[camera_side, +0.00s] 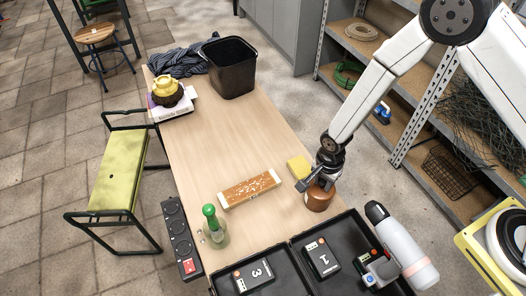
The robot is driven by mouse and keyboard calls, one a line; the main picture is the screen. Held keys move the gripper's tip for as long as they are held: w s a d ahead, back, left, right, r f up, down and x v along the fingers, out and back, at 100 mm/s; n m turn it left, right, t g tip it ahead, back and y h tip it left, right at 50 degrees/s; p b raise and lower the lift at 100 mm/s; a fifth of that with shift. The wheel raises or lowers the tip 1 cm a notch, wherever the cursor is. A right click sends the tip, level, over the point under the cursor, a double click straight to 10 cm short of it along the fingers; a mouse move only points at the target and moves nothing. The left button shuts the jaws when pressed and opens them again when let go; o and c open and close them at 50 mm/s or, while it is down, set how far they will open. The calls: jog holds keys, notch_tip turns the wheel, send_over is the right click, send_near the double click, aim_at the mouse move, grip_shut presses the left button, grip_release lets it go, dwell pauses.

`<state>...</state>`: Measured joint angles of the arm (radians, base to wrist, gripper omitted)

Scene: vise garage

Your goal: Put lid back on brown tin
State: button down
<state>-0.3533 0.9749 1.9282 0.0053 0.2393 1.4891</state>
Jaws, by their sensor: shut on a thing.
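The brown tin (319,200) stands upright on the wooden table near its right edge, just behind the black tray. My gripper (317,184) is directly over the tin's top and covers most of it. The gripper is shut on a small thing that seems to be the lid. The lid is mostly hidden by the fingers, and I cannot tell whether it touches the tin's rim.
An orange-and-cream block (250,189) and a green-capped bottle (215,228) are farther left. The black tray (288,244) holds numbered boxes. A black bin (231,78) stands at the far end.

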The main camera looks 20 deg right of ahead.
grip_release()
dwell(0.5)
jog(key=shift+r, duration=0.25)
jog(key=shift+r, duration=3.25)
grip_shut()
